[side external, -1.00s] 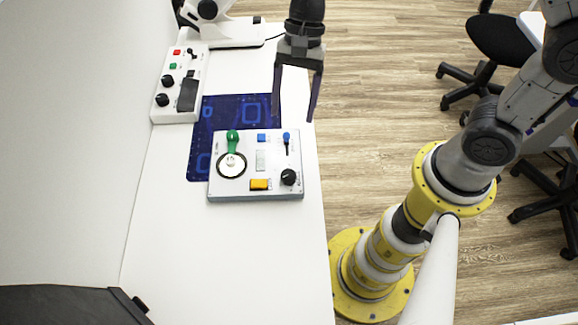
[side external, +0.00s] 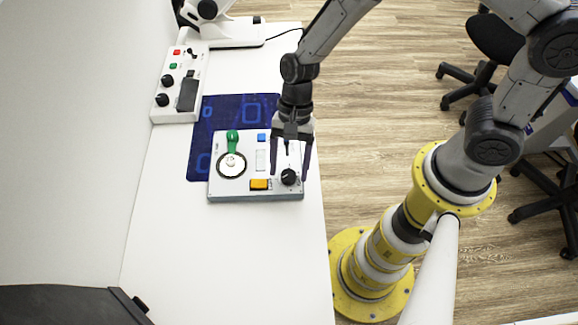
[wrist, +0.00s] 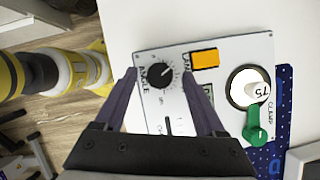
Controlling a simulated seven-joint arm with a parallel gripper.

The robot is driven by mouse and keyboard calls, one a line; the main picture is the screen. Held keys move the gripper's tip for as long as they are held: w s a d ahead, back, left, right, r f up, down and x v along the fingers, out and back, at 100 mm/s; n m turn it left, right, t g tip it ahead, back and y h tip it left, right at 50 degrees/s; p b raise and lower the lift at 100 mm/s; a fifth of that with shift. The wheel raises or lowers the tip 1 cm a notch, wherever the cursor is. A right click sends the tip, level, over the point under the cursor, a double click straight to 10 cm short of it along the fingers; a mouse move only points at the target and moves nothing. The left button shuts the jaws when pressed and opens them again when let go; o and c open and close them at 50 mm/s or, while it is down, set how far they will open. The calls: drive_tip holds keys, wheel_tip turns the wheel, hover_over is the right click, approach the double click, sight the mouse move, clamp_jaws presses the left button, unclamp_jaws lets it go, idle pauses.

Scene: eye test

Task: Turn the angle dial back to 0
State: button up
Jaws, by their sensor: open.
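The angle dial (side external: 288,177) is a black round knob at the front right of a light grey control box (side external: 228,191). In the wrist view the dial (wrist: 164,78) stands beside the printed word ANGLE, with small scale marks around it. I cannot read its setting. My gripper (side external: 290,172) points down over the right part of the box. In the wrist view my gripper (wrist: 160,67) is open, with one finger on each side of the dial. Gaps show between the fingers and the dial; I cannot tell how high the fingertips are.
The box also has a green clamp handle (side external: 232,141) by a round white disc (side external: 228,166), an orange button (side external: 259,184) and a blue button (side external: 262,138). A dark blue mat (side external: 197,150) lies under its back. Another control panel (side external: 190,62) stands behind left. The table front is clear.

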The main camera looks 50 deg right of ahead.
drive_tip(key=shift+a+f, duration=0.1)
drive_tip(key=shift+f, duration=0.2)
clamp_jaws()
idle(0.5)
drive_tip(key=n+g+h, duration=0.1)
drive_tip(key=n, duration=0.4)
drive_tip(key=shift+w+a+n+g+h, duration=0.1)
drive_tip(key=shift+a+n+g+h, duration=0.05)
drive_tip(key=shift+n+g+h, duration=0.25)
drive_tip(key=n+h, duration=0.1)
drive_tip(key=n, duration=0.2)
drive_tip(key=n+h, duration=0.1)
drive_tip(key=n, duration=0.1)
drive_tip(key=shift+a+n+g, duration=0.15)
drive_tip(key=shift+n+g, duration=0.15)
drive_tip(key=shift+n, duration=0.1)
